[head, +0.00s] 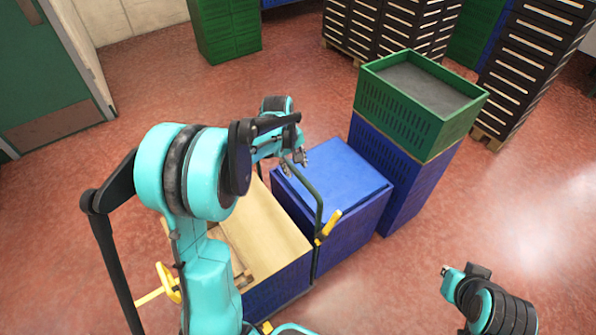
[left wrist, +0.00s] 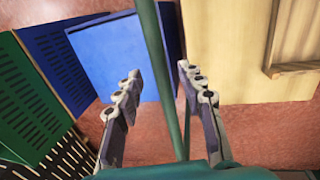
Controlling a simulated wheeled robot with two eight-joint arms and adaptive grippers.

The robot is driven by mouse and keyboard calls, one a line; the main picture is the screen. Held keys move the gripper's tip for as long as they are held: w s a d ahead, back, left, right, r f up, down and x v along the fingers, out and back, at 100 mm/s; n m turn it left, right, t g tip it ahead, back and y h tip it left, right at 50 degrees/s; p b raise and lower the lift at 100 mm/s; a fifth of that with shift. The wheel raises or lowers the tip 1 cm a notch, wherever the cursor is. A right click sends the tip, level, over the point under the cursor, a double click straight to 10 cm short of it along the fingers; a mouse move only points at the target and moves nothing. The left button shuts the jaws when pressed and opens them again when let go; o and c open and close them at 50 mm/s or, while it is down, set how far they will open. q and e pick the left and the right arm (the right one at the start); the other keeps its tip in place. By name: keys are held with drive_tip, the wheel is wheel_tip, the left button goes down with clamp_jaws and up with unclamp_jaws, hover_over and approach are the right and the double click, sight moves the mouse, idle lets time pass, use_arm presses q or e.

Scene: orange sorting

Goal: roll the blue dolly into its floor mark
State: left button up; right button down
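A blue box-shaped body with a flat blue top (head: 335,178) stands in the middle of the head view. It also shows in the left wrist view (left wrist: 110,50). I cannot tell whether it is the blue dolly, and no wheels show. A dark green upright bar (head: 318,195) stands beside it. My left gripper (head: 294,160) is close to this bar, above the blue body's near left corner. In the left wrist view its fingers (left wrist: 163,97) are apart, with the bar (left wrist: 160,70) between them. My right gripper (head: 446,271) hangs low at the right, far from the bar. No floor mark is visible.
A container with a pale wooden surface (head: 262,222) stands left of the blue body. A green crate (head: 417,138) sits on blue crates (head: 405,185) at its right. Black crate stacks (head: 535,60) stand behind. Red floor (head: 390,285) is open at the front right.

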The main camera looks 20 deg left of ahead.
use_arm(q)
drive_tip(key=shift+w+d+f+b, duration=0.1)
drive_tip(key=shift+f+b, duration=0.05)
drive_tip(key=shift+f, duration=0.55)
drive_tip(key=shift+w+d+f+b, duration=0.1)
drive_tip(key=shift+f+b, duration=0.05)
drive_tip(key=shift+f, duration=0.5)
clamp_jaws()
drive_tip(key=shift+a, duration=0.1)
